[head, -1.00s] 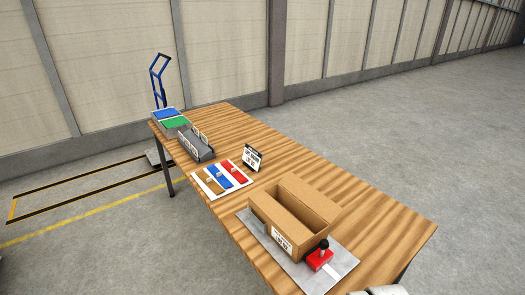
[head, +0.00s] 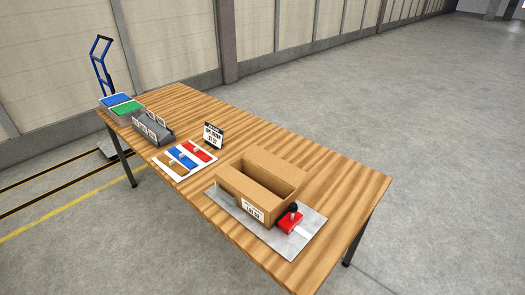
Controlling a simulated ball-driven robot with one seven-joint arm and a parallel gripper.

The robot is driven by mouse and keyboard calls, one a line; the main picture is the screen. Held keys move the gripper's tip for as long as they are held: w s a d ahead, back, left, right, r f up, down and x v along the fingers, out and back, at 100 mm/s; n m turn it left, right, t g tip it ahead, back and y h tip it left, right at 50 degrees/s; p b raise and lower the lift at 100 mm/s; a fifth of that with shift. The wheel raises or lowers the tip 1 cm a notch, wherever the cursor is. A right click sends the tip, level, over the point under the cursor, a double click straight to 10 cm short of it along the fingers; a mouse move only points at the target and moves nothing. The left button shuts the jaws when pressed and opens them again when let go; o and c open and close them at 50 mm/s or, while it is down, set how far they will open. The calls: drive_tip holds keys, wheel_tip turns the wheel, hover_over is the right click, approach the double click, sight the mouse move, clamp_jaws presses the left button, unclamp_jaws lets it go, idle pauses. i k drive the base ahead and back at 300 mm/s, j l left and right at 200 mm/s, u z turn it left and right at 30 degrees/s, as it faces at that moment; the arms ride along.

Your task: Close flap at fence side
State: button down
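An open cardboard box (head: 267,204) stands on a grey plate (head: 308,222) near the right end of the wooden table. Its top is open and shows a dark, narrow interior. A broad cardboard panel (head: 277,164) rises along its far side; I cannot tell whether it is a flap or the wall. A white label (head: 253,209) is on the near end. A red block with a black knob (head: 290,221) sits beside the box's right corner. I cannot clearly make out a fence. My gripper is not in view.
On the wooden table (head: 325,180) are a card with coloured pads (head: 185,158), a black-framed sign (head: 213,136), a grey rack (head: 152,130), and blue and green bins (head: 122,108). A blue hand truck (head: 101,65) stands behind. Floor beyond the table is clear.

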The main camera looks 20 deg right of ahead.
sight(294, 176)
drive_tip(key=i+l+u, duration=0.1)
drive_tip(key=l+u, duration=1)
drive_tip(key=l, duration=2.65)
drive_tip(key=i, duration=0.7)
